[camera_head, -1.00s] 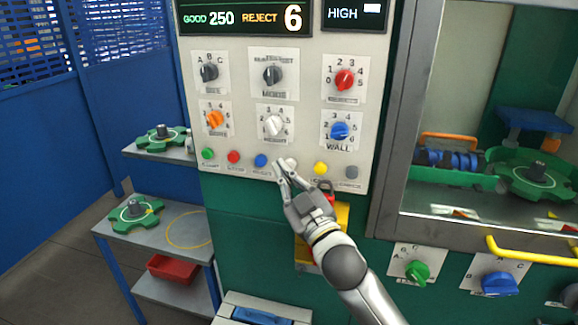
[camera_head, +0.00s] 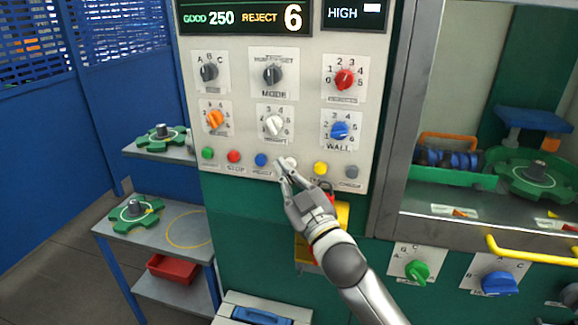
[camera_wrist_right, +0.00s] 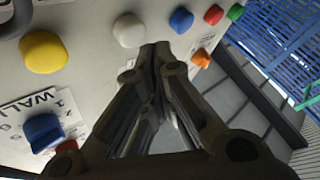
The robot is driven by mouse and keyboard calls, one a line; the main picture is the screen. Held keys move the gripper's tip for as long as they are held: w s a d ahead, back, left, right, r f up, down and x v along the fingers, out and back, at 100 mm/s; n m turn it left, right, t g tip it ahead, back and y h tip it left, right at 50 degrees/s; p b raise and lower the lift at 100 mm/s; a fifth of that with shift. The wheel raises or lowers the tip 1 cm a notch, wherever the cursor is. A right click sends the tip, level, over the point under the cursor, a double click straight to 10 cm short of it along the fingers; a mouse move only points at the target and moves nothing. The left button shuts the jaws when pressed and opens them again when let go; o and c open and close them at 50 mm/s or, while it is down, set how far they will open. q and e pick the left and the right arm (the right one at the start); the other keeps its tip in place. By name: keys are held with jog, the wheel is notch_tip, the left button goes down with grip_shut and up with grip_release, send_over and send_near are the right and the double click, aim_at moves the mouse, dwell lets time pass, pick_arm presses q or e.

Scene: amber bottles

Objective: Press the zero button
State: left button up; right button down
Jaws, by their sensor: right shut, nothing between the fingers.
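A row of coloured buttons runs along the bottom of the pale control panel. The white button (camera_head: 291,162) is partly covered by my right gripper (camera_head: 283,165) in the head view. In the wrist view the white button (camera_wrist_right: 129,30) is just left of and beyond the fingertips (camera_wrist_right: 155,50). The right gripper is shut and empty, with its tips close to the panel; I cannot tell whether they touch it. The label under the white button is hidden, and no readable label says zero. My left gripper is not in view.
The blue button (camera_head: 261,160) is left of the tips, the yellow button (camera_head: 320,168) right, then a grey one (camera_head: 351,172). Green (camera_head: 208,153) and red (camera_head: 233,157) buttons are farther left. Knobs are above, including a white knob (camera_head: 274,125). A yellow box (camera_head: 342,214) hangs below.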

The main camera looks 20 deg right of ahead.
jog(key=shift+w, duration=0.1)
dwell(0.5)
jog(key=shift+w+d, duration=0.25)
jog(key=shift+w+d, duration=0.25)
jog(key=shift+w, duration=0.1)
dwell(0.8)
dwell(0.3)
jog(key=shift+s+a+p, duration=0.35)
jog(key=shift+s+a, duration=0.15)
jog(key=shift+s, duration=0.25)
jog(key=s+a, duration=0.1)
jog(key=s, duration=0.1)
jog(key=s+a, duration=0.1)
jog(key=s, duration=0.1)
jog(key=shift+a+p, duration=0.3)
jog(key=shift+a, duration=0.1)
dwell(0.5)
